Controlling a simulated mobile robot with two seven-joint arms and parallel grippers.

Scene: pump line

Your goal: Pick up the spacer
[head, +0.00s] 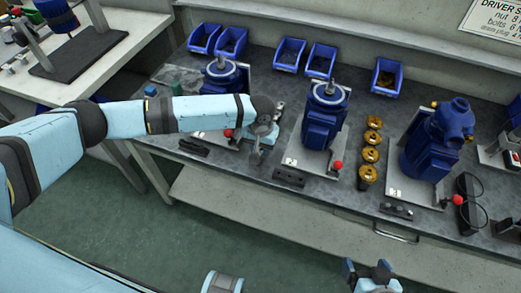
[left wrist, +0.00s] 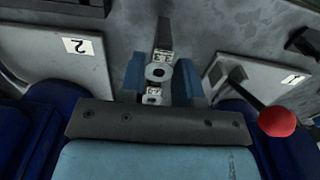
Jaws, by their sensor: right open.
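I cannot surely pick out the spacer. In the left wrist view a small pale metal piece with a dark round hole (left wrist: 158,72) shows between the blue fingers of my left gripper (left wrist: 162,80); it may be the spacer. A dark narrow strip (left wrist: 163,34) extends beyond it. The frames do not show whether the fingers grip the piece. In the head view my left gripper (head: 258,145) points down over the bench between two blue pumps, and its fingertips are hard to make out. My right gripper (head: 368,271) is open and empty at the bottom, in front of the bench.
Blue pumps stand on pale plates: a left one (head: 222,75), a middle one (head: 322,115) and a right one (head: 437,140). Several brass parts (head: 370,153) stand in a row. Blue bins (head: 289,54) line the back. A red-knobbed lever (left wrist: 277,121) is close to my left gripper.

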